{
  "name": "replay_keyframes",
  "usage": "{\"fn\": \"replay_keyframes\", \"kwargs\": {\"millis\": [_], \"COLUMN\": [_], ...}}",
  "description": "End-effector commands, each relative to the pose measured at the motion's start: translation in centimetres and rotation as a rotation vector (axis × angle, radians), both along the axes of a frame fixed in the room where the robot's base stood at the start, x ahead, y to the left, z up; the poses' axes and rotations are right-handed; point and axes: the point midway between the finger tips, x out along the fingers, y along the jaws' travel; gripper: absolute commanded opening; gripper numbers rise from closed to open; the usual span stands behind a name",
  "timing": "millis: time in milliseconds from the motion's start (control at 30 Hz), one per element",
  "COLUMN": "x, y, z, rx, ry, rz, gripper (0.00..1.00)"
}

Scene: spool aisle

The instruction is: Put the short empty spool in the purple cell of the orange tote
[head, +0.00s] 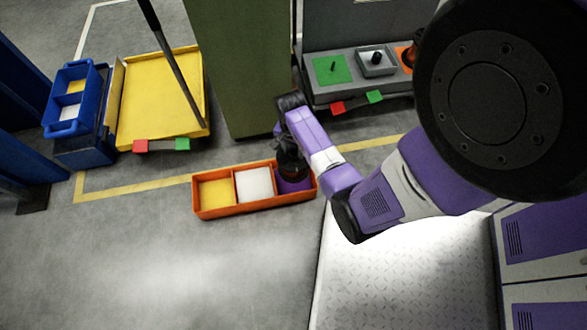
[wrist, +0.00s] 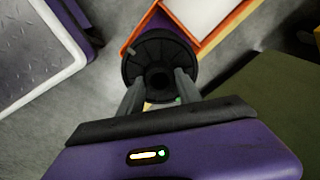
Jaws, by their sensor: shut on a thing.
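The orange tote (head: 257,207) lies on the floor with a yellow cell (head: 216,192), a white cell (head: 254,184) and, at the right end, a purple cell (head: 293,187). My gripper (wrist: 159,84) points down over the purple end and is shut on a black spool (wrist: 160,56), whose round flange and bare hub face the wrist camera. In the head view the dark spool (head: 291,166) is at the purple cell, partly hidden by my gripper. I cannot tell whether it touches the cell floor. The tote's orange rim (wrist: 218,38) shows beyond the spool in the wrist view.
A yellow cart (head: 160,95) with a dark pole and a blue tote (head: 72,100) stand at the left. A green pillar (head: 235,65) rises behind the orange tote. A grey shelf (head: 350,92) with a green pad and a small spool is at the back right. Floor in front is clear.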

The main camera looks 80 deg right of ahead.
Motion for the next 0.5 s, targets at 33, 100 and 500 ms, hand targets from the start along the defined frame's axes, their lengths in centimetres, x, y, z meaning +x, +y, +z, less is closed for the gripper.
{"fn": "replay_keyframes", "kwargs": {"millis": [33, 100, 500], "x": [0.0, 0.1, 0.1], "y": [-0.1, -0.1, -0.2], "z": [-1.6, -3.1, -7.8], "rx": [0.0, -0.001, -0.003], "ry": [0.0, 0.0, -0.002], "rz": [-0.001, -0.001, 0.0], "gripper": [0.0, 0.0, 0.0]}}
